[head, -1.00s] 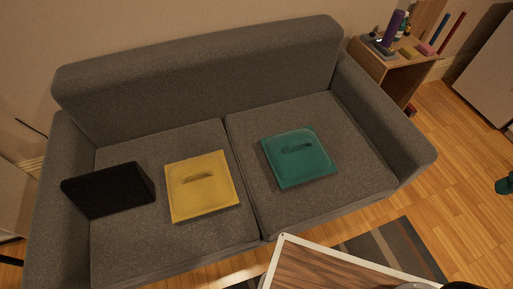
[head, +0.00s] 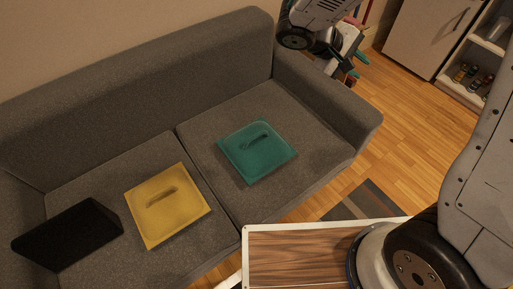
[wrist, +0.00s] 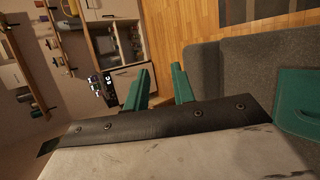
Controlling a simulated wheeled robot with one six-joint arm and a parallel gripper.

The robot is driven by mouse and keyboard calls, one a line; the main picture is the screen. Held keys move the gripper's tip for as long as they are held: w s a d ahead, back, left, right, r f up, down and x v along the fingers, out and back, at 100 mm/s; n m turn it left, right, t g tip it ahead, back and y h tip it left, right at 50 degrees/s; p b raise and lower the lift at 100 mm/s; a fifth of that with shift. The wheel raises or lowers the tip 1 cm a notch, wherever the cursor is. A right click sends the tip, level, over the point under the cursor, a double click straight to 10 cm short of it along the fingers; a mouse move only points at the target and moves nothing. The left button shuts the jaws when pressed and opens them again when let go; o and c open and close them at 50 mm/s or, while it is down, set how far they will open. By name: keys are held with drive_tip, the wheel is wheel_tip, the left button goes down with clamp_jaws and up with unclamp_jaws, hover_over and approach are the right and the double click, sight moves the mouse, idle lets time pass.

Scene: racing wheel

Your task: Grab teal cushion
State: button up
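The teal cushion (head: 257,152) lies flat on the right seat of the grey sofa (head: 120,75). It has a handle-like raised strip in its middle. It also shows in part at the right edge of the wrist view (wrist: 300,105). My gripper (wrist: 162,80) has two green fingers, which stand apart with nothing between them. In the head view my arm is over the sofa's right armrest, at the upper right of the cushion and apart from it.
A yellow cushion (head: 167,205) lies on the left seat, and a black item (head: 68,236) lies left of it. A wood-topped table (head: 300,255) with a white edge is in front of the sofa. Shelves (head: 480,65) stand at the far right.

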drive_tip(key=w+a+f+n+t, duration=0.5)
drive_tip(key=w+a+f, duration=0.3)
drive_tip(key=f, duration=0.3)
drive_tip(key=n+t+y, duration=0.3)
drive_tip(key=n+t, duration=0.2)
drive_tip(key=n, duration=0.1)
hover_over(255, 137)
drive_tip(key=d, duration=0.4)
wheel_tip(255, 137, down, 18)
drive_tip(key=s+a+f+n+y, duration=0.1)
drive_tip(key=f, duration=0.2)
drive_tip(key=s+a+f+n+y, duration=0.1)
drive_tip(key=s+a+f, duration=0.1)
drive_tip(key=f, duration=0.2)
drive_tip(key=s+a+f+n+y, duration=0.1)
drive_tip(key=a+f, duration=0.1)
drive_tip(key=f, duration=0.1)
drive_tip(key=shift+s+a+f+t+y, duration=0.1)
drive_tip(key=shift+s+f+t+y, duration=0.1)
drive_tip(key=shift+t+y, duration=0.2)
drive_tip(key=shift+w+a+f, duration=0.1)
drive_tip(key=shift+f, duration=0.25)
drive_tip(key=x, duration=0.7)
drive_tip(key=shift+w+f, duration=0.1)
clamp_jaws()
